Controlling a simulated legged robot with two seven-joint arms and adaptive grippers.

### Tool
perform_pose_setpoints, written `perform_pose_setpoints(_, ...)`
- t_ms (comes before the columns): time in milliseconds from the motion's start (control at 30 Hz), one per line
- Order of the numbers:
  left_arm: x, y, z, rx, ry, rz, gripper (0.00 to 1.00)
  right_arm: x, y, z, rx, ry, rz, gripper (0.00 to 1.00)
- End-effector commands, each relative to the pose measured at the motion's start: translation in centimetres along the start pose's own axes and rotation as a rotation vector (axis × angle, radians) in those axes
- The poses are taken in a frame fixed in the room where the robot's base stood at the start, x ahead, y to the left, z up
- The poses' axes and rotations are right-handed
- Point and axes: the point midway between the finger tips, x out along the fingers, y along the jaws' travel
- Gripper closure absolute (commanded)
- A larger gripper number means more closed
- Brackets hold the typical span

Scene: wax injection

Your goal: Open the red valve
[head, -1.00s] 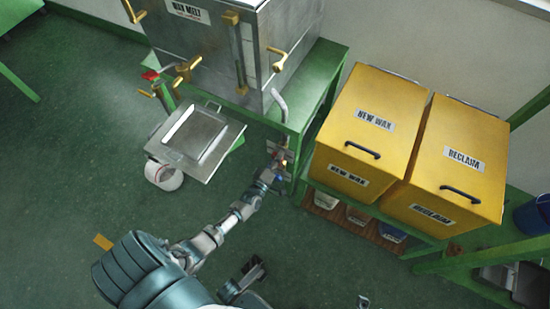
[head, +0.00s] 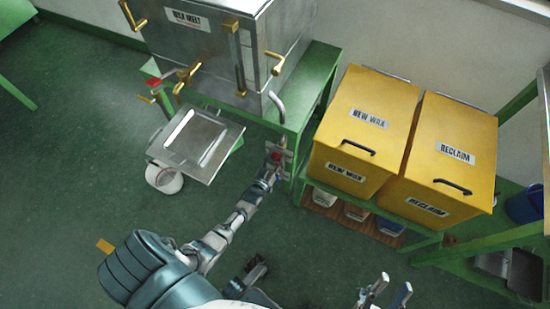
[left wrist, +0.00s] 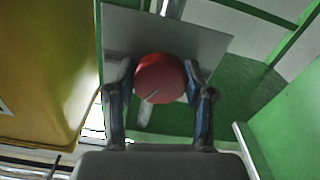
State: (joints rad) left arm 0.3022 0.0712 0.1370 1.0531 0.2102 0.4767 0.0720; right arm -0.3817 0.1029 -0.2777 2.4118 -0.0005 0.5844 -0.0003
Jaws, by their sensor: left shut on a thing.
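The red valve is a round red knob (left wrist: 160,78) in front of a grey plate in the left wrist view. It also shows small in the head view as a red valve (head: 277,156) by the bent metal pipe at the green stand. My left gripper (head: 271,168) is at this knob. In the left wrist view the fingers of my left gripper (left wrist: 161,82) are shut on the knob, one on each side. My right gripper (head: 386,293) shows at the bottom edge of the head view, its two fingers apart with nothing between them.
The steel wax melt tank (head: 205,45) stands on a green stand behind the valve. A metal tray (head: 195,145) is to the left. Yellow NEW WAX (head: 372,100) and RECLAIM (head: 462,130) bins stand to the right. Another red handle (head: 154,83) is at the tank's left.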

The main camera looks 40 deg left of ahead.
Motion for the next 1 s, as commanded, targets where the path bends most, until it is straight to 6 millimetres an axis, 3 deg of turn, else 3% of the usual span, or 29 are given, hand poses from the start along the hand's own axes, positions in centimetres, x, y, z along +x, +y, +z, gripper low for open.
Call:
perform_pose_setpoints(33, -0.39, 0.04, 0.78, 0.043, -0.018, -0.001, 0.83, 0.01, 0.02, 0.14, -0.001, -0.009, 0.0, 0.6)
perform_pose_setpoints(500, -0.43, -0.03, 0.88, 0.489, -0.02, 0.002, 0.83, 0.15, 0.07, 1.01, -0.004, -0.062, 0.0, 0.6)
perform_pose_setpoints(1000, -0.49, -0.06, 1.01, 0.917, -0.021, 0.007, 0.83, -0.08, 0.11, 0.56, -0.003, -0.03, 0.002, 0.6)
